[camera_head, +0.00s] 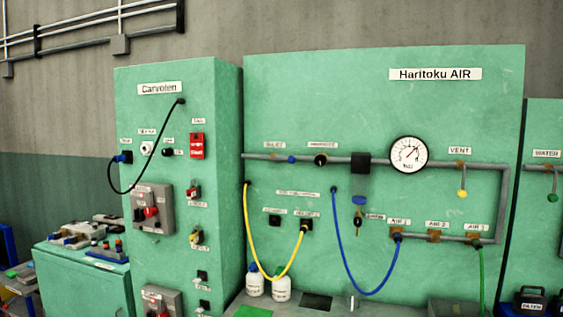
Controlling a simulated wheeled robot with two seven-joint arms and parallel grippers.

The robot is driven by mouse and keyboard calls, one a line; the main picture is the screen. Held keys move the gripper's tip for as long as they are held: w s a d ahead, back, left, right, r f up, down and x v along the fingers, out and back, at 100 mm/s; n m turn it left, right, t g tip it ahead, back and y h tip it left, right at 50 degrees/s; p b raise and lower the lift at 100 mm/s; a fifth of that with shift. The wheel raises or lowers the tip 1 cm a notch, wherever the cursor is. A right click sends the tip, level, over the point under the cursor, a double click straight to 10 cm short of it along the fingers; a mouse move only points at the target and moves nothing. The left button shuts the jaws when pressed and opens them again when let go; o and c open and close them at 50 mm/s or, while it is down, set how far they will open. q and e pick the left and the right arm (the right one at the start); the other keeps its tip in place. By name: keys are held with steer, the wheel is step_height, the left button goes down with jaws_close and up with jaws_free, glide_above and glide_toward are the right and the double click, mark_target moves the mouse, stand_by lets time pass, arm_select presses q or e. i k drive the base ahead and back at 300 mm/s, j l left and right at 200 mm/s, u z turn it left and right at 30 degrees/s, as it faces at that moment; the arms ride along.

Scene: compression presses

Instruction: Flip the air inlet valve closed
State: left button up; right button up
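On the green panel marked "Haritoku AIR" (436,74), a grey pipe runs across at mid height. A black knob (321,160) sits further right under another blurred label. Neither of my grippers is in view, and nothing covers the valve.
A round gauge (409,155) and a yellow-ended VENT lever (462,193) are to the right. A yellow hose (251,235) and a blue hose (351,276) hang below the pipe. White bottles (281,288) stand at the base. The "Carvolen" cabinet (159,88) juts out at left.

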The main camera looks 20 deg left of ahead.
mark_target(291, 160)
steer(key=i+j+z, duration=0.15)
steer(key=i, duration=0.4)
steer(key=i+j+z, duration=0.15)
steer(key=i+j, duration=0.25)
steer(key=i+j+z, duration=0.15)
steer(key=i+j, duration=0.25)
steer(key=i, duration=0.2)
